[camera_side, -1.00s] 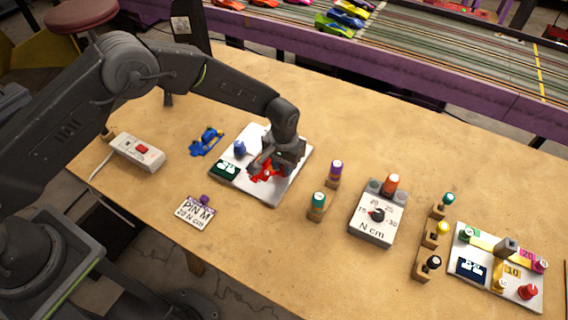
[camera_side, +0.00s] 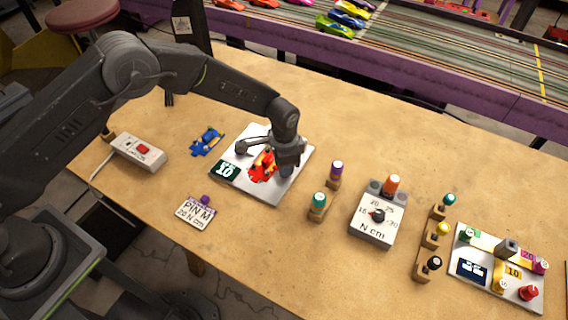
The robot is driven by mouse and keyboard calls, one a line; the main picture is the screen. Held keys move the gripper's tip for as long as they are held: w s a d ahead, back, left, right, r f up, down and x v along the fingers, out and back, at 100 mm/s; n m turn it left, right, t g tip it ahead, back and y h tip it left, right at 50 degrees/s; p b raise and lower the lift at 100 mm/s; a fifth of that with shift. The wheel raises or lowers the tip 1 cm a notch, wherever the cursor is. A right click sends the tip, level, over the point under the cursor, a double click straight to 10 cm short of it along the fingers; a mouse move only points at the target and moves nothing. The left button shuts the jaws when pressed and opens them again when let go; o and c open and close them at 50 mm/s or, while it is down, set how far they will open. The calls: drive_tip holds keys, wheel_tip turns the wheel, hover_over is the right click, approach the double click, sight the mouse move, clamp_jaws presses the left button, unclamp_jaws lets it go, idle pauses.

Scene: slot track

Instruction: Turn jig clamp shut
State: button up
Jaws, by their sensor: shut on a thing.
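The jig is a pale plate (camera_side: 262,193) left of the table's middle. A red car (camera_side: 262,166) sits on it, partly covered by my gripper. A green-black display (camera_side: 226,170) with white marks is at the plate's left corner. My gripper (camera_side: 284,164) points down over the plate's right part, just right of the car. It is shut on the jig clamp, though the grip itself is mostly hidden. A dark bar with a rounded end (camera_side: 241,144) reaches left from the gripper, above the plate's back left part.
A blue car (camera_side: 207,141) and a switch box (camera_side: 139,152) lie left of the jig. A PIN M card (camera_side: 196,212) lies in front. Purple-topped (camera_side: 336,174) and teal-topped (camera_side: 318,205) tools, an N cm dial box (camera_side: 374,222) and a second plate (camera_side: 520,297) stand right.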

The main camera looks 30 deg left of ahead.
idle(0.4)
drive_tip(key=o, duration=0.9)
wheel_tip(320, 180, up, 14)
drive_tip(key=shift+f, duration=0.1)
idle(0.3)
